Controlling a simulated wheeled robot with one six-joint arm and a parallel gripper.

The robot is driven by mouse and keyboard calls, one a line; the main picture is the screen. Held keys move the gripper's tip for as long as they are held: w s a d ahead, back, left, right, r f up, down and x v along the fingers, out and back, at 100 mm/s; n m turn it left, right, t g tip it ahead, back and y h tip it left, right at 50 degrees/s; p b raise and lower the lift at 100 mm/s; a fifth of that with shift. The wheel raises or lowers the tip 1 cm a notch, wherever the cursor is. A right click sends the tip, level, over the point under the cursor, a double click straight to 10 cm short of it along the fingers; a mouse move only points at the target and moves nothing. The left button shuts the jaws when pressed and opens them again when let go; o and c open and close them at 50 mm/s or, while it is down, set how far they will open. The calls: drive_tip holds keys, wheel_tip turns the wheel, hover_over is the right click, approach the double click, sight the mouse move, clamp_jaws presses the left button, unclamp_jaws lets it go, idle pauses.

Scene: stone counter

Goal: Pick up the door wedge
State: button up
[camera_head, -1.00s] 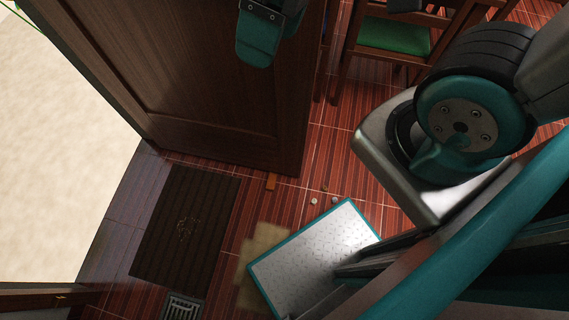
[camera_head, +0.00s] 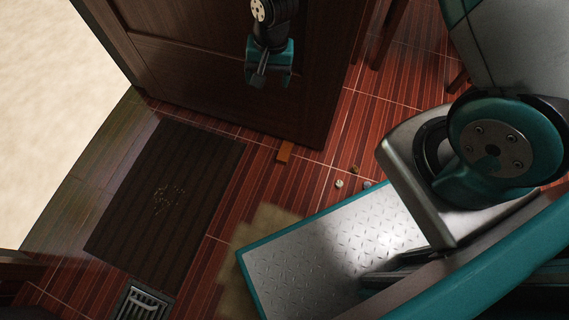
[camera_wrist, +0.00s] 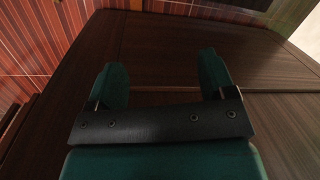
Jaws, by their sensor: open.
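The door wedge (camera_head: 284,152) is a small orange-brown block on the red tiled floor. It lies at the bottom edge of the dark wooden door (camera_head: 225,75), close to or touching it; I cannot tell which. My gripper (camera_head: 268,80) hangs in front of the door, above and a little left of the wedge, well apart from it. In the wrist view my gripper (camera_wrist: 162,78) shows two teal fingers spread apart with nothing between them, facing the door panel. The wedge does not show in the wrist view.
A dark doormat (camera_head: 165,195) lies left of the wedge, with a floor drain (camera_head: 144,303) below it. Small pebbles (camera_head: 340,183) lie to the right. A tan patch (camera_head: 265,225) is on the floor. Chair legs (camera_head: 389,35) stand at the upper right. Floor around the wedge is clear.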

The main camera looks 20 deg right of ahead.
drive_tip(key=s+d+f+m+h+b, duration=0.15)
drive_tip(key=f+b, duration=0.35)
drive_tip(key=f, duration=0.9)
drive_tip(key=d+f+m+b, duration=0.2)
drive_tip(key=f+b, duration=0.3)
drive_tip(key=f, duration=0.8)
drive_tip(key=b, duration=0.7)
hover_over(283, 157)
drive_tip(key=f, duration=1.1)
drive_tip(key=shift+w+d+f, duration=0.2)
drive_tip(key=shift+d+f, duration=0.1)
drive_tip(key=f+b, duration=0.1)
drive_tip(key=f, duration=0.1)
drive_tip(key=f+b, duration=0.4)
drive_tip(key=shift+s+a, duration=0.15)
drive_tip(key=shift+a, duration=0.15)
drive_tip(key=shift+r, duration=0.1)
drive_tip(key=c, duration=1)
